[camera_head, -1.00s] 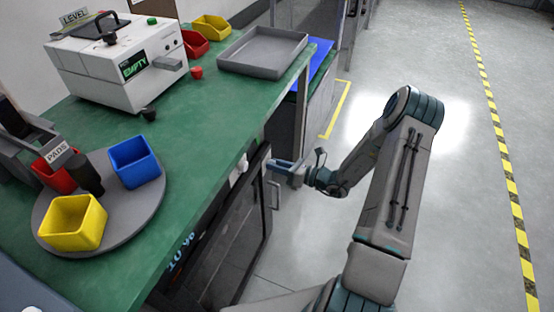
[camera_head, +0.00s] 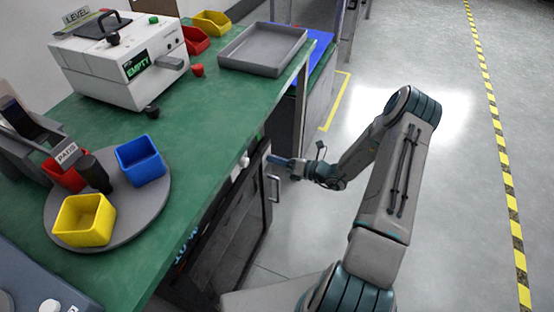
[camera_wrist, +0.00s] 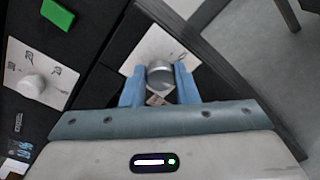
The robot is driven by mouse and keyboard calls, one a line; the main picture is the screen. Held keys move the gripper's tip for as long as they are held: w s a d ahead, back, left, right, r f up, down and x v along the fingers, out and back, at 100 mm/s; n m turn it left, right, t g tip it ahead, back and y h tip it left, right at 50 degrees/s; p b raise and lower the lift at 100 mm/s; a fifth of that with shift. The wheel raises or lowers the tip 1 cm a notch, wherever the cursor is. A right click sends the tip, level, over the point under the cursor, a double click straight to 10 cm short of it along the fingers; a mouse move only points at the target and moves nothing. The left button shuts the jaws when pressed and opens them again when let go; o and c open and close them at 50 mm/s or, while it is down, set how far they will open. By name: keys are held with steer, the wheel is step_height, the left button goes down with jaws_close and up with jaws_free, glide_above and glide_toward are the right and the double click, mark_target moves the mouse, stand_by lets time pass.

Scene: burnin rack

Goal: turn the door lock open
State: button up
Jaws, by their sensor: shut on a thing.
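The door lock is a round silver knob (camera_wrist: 160,76) on a white plate (camera_wrist: 150,48) in the wrist view. My gripper (camera_wrist: 160,88) has its two blue fingers on either side of the knob and is shut on it. In the head view my gripper (camera_head: 274,161) is at the upper edge of the dark cabinet door (camera_head: 241,222), under the green bench top. The knob itself is hidden in the head view. The door has a metal handle (camera_head: 274,188) just below my gripper.
A white knob (camera_wrist: 31,86) on a marked plate and a green block (camera_wrist: 57,13) are left of the lock. The green bench (camera_head: 200,130) carries a white machine (camera_head: 125,65), a grey tray (camera_head: 262,50) and a round tray with bins. Open floor lies to the right.

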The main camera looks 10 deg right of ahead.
steer(key=o, duration=1)
steer(key=v, duration=1.4)
steer(key=shift+w, duration=0.1)
